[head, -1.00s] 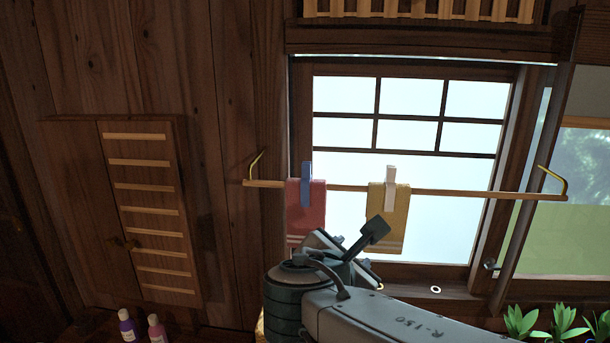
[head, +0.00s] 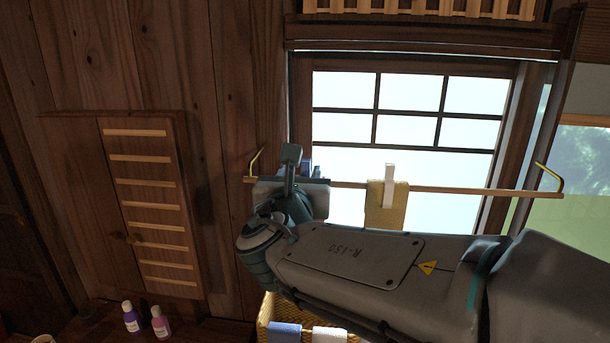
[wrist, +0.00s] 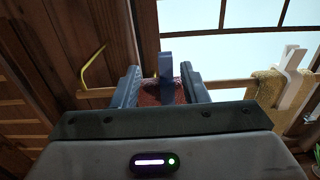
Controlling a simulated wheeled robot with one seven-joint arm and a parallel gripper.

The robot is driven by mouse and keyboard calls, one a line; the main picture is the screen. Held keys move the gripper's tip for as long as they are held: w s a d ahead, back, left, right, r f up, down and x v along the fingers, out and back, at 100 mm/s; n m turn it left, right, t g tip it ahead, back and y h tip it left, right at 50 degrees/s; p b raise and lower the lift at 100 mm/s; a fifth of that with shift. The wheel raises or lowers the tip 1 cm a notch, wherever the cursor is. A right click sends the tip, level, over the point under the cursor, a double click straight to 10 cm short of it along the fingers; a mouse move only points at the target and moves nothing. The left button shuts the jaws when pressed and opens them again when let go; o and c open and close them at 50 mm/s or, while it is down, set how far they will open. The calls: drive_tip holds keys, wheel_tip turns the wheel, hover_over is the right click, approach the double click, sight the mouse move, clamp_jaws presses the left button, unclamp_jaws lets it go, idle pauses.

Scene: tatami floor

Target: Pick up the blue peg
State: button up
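The blue peg (wrist: 167,66) clips a red towel (wrist: 160,94) to the wooden rail (wrist: 228,84). In the wrist view the peg stands upright between the two fingers of my gripper (wrist: 160,72), nearer the right one. The fingers are open, with a gap showing on each side of the peg. In the head view my gripper (head: 300,178) is in front of the left part of the rail and hides the red towel and most of the peg. A white peg (head: 389,183) holds a yellow towel (head: 385,212) to the right.
The rail hangs across a bright window (head: 405,125) on brass brackets (head: 549,178). A wicker basket (head: 266,318) holding blue and white cloths is below my arm. A slatted cabinet (head: 155,215) and two bottles (head: 132,320) are on the left.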

sight(305, 171)
drive_tip(key=shift+w+d+f+p, duration=0.1)
drive_tip(key=shift+w+d+p, duration=0.15)
drive_tip(key=shift+w, duration=0.6)
drive_tip(key=shift+w+d+f+p, duration=0.1)
drive_tip(key=shift+w+d+p, duration=0.15)
drive_tip(key=shift+w, duration=0.55)
drive_tip(key=shift+w+d+p, duration=0.2)
drive_tip(key=shift+w+d, duration=0.1)
drive_tip(key=shift+w, duration=0.55)
clamp_jaws()
